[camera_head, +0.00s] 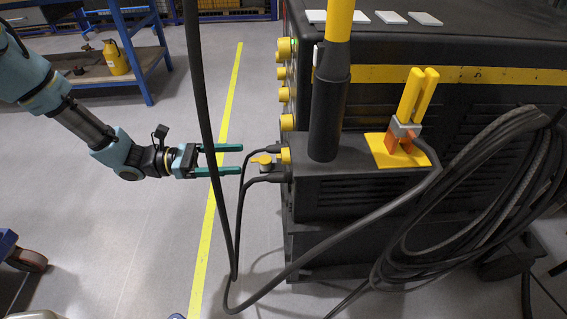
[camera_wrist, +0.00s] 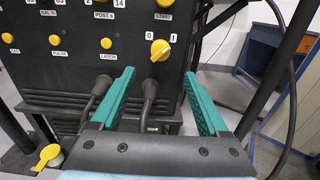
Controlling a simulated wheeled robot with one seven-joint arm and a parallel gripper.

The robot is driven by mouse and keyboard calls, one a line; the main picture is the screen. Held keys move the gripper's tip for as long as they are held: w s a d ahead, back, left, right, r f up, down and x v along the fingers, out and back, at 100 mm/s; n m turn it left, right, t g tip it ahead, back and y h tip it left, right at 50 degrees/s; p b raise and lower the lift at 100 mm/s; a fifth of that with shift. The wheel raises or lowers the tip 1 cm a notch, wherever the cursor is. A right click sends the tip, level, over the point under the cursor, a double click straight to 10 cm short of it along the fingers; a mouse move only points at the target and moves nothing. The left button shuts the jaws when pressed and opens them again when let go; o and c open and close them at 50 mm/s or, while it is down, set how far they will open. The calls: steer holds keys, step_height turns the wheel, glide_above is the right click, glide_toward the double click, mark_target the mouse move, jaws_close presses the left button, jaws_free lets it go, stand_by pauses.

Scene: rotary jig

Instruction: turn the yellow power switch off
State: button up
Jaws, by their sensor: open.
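The yellow power switch (camera_wrist: 160,50) is a round knob on the dark front panel in the wrist view. Marks 0 and 1 stand above it, and its raised ridge slants up to the right, toward the 1. In the head view the knob (camera_head: 285,156) shows side-on at the machine's left edge. My gripper (camera_head: 241,158) is open and empty, its teal fingers pointing at the panel with a gap left before the knob. In the wrist view the gripper (camera_wrist: 158,74) has the knob just beyond and between its fingertips.
Black cables plug in below the switch; one thick cable (camera_head: 203,90) hangs in front of my gripper in the head view. A yellow-handled fitting (camera_wrist: 47,155) is at lower left in the wrist view. A blue workbench (camera_head: 125,45) stands behind, with open floor between.

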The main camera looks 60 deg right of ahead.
mark_target(284, 156)
steer(key=x, duration=1)
steer(key=shift+s+d+p, duration=0.2)
steer(key=shift+s+p, duration=0.05)
steer(key=shift+p, duration=0.15)
jaws_close()
